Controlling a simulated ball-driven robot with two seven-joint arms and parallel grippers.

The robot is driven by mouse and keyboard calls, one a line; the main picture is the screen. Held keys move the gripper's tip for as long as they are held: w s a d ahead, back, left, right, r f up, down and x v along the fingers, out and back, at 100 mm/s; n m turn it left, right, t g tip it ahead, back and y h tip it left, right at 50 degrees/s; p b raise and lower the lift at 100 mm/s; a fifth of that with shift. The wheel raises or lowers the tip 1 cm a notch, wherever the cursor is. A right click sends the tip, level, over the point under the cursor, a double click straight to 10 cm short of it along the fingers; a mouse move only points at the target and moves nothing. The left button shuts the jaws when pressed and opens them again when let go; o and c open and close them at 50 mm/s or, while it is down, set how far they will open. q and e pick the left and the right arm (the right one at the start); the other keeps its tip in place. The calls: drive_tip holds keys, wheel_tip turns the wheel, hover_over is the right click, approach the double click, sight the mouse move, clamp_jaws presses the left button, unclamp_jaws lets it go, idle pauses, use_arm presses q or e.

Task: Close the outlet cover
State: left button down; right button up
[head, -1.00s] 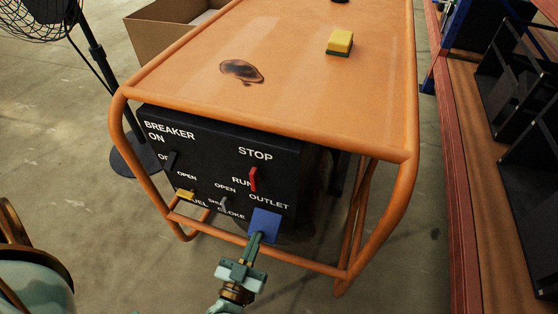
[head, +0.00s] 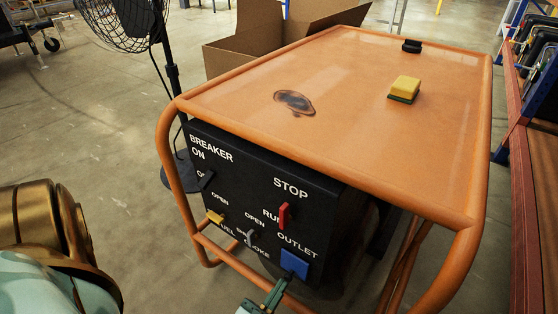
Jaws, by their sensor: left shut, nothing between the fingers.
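The outlet cover (head: 295,263) is a small blue square flap at the lower right of the black control panel (head: 322,193), just under the word OUTLET. It appears to lie close to the panel face, but I cannot tell if it is fully flush. My left gripper (head: 277,288) is at the bottom edge of the view, shut and empty. Its fingertips are just below and left of the cover's lower edge; I cannot tell if they touch it. The rest of this gripper is cut off. My right gripper is not in view.
The panel sits inside an orange tube frame (head: 168,165) whose rail passes near the gripper. A red switch (head: 284,215), yellow fuel lever (head: 215,216) and grey choke lever (head: 250,238) are close by. A yellow sponge (head: 405,87) lies on the orange top.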

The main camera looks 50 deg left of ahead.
use_arm(q)
drive_tip(key=shift+w+a+f+t, duration=0.1)
drive_tip(key=shift+w+f+t, duration=0.15)
drive_tip(key=shift+t, duration=0.25)
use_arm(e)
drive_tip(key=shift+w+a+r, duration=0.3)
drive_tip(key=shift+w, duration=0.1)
use_arm(q)
drive_tip(key=shift+r, duration=0.1)
drive_tip(key=v, duration=0.7)
drive_tip(key=shift+s, duration=0.2)
